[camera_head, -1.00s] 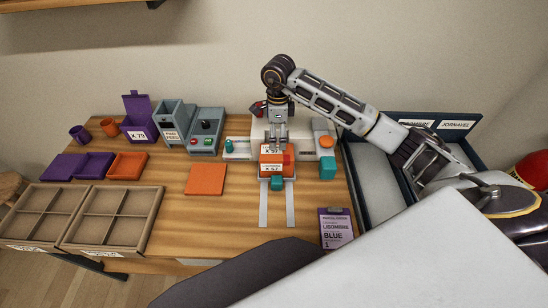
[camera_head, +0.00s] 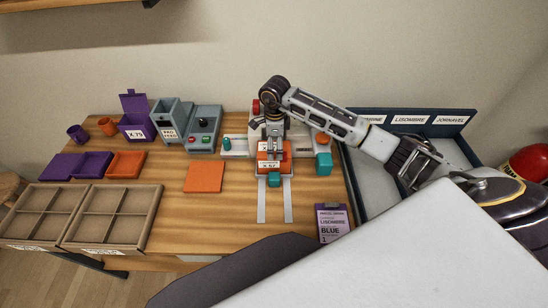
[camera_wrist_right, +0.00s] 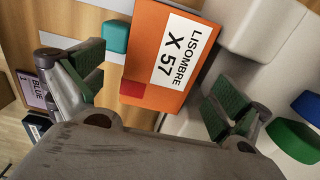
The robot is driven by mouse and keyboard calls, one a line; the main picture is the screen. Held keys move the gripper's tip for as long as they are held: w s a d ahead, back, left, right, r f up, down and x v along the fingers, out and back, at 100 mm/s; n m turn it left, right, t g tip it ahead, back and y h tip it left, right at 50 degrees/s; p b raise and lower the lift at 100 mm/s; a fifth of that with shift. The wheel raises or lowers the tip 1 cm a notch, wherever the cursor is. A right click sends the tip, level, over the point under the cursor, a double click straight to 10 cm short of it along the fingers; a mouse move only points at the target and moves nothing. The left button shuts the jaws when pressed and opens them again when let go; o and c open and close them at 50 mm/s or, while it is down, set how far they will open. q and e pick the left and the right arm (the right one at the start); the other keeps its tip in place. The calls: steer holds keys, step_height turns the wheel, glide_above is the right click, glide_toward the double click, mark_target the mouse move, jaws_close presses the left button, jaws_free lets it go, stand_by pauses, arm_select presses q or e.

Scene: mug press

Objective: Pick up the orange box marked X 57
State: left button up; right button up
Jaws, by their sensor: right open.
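The orange box marked LISOMBRE X 57 (camera_head: 268,166) sits on the grey and white press at the back middle of the table. In the right wrist view the box (camera_wrist_right: 150,45) is large, with its white label facing me and a small red patch near one corner. My right gripper (camera_head: 272,150) is over the box and partly hides it. In the right wrist view its green-padded fingers (camera_wrist_right: 155,90) are spread wide, one on each side of the near end of the box, with visible gaps. My left gripper is not in view.
Teal blocks (camera_head: 323,164) stand beside and in front of the press. A purple card (camera_head: 332,222) marked BLUE lies at the front right. A dark labelled bin (camera_head: 440,125) stands at right. An orange plate (camera_head: 204,177) lies left, with wood clear around it.

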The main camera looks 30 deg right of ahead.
steer(key=shift+f, duration=1)
steer(key=shift+f, duration=0.1)
steer(key=shift+f+p, duration=0.4)
steer(key=shift+f, duration=0.1)
steer(key=shift+w+f+p, duration=0.15)
steer(key=shift+f+p, duration=0.3)
steer(key=shift+f, duration=1.55)
steer(key=shift+c, duration=0.3)
steer(key=c, duration=1.2)
